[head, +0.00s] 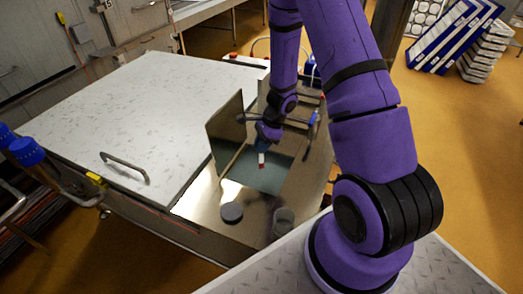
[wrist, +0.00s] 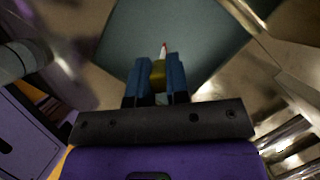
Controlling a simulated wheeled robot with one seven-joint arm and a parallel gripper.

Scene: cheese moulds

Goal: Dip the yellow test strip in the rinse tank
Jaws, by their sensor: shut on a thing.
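My gripper (wrist: 158,72) is shut on the yellow test strip (wrist: 158,75), its blue fingers on either side of the yellow part. The strip's white end with a red tip (wrist: 164,48) sticks out beyond the fingers. In the head view, my gripper (head: 266,141) points down over the grey-green opening of the rinse tank (head: 255,178), and the white-and-red end of the strip (head: 262,160) hangs below it. The grey-green tank surface (wrist: 120,40) fills the middle of the wrist view. I cannot tell whether the red tip touches the liquid.
A metal panel (head: 224,132) stands upright at the tank's left side. A dark round-topped item (head: 232,212) and a clear cup (head: 283,220) stand on the metal top in front. A large pale lid (head: 130,115) with a handle lies to the left.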

